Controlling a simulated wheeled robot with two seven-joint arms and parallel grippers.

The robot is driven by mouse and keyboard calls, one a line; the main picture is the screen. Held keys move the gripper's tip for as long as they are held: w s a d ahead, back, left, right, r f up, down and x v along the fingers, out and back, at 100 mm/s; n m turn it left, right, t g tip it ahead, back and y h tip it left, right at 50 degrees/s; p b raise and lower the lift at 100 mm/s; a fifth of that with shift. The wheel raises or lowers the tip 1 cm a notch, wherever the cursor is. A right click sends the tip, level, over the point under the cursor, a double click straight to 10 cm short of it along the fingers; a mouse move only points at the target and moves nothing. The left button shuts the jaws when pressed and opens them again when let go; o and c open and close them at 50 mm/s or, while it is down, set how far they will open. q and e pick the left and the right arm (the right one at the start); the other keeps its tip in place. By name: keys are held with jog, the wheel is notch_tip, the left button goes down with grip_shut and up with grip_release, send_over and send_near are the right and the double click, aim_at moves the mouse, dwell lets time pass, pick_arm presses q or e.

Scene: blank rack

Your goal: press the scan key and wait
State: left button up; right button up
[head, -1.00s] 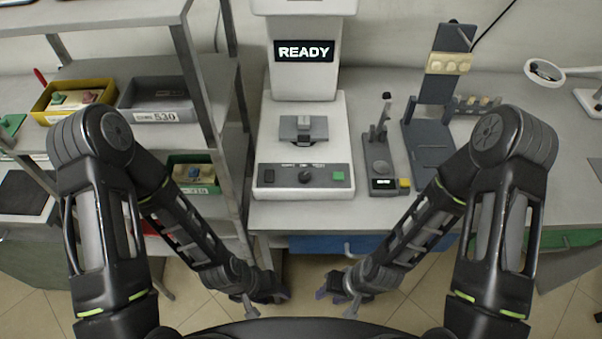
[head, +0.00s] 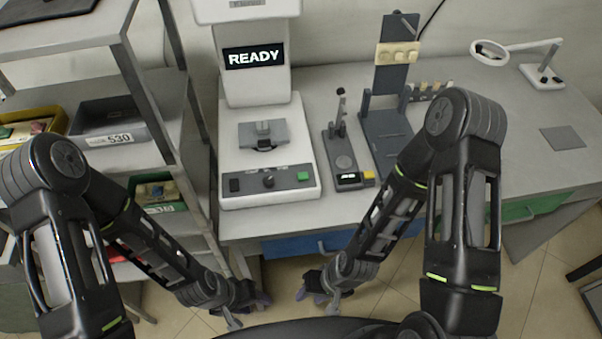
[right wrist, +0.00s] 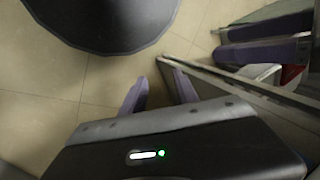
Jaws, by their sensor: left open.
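The white scanner machine (head: 272,192) stands on the bench, its screen (head: 254,57) reading READY. On its front panel are a green key (head: 303,176), a dark knob (head: 268,181) and a dark switch (head: 235,185). A dark grey block (head: 263,134) is on its stage. My left gripper (head: 258,301) is low in front of the bench, open, away from the machine. My right gripper (head: 308,290) is also low, below the bench edge. The right wrist view shows its purple fingers (right wrist: 160,90) apart with nothing between them; the left gripper's fingers (right wrist: 265,38) show there too.
A small device with a yellow button (head: 368,177) and a dark stand (head: 386,135) are right of the machine. A magnifier lamp (head: 490,52) and flat grey plate (head: 562,138) lie farther right. A shelf rack with bins (head: 112,120) stands at left. The right bench top is mostly clear.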

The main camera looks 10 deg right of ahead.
grip_shut()
dwell(0.4)
dwell(1.4)
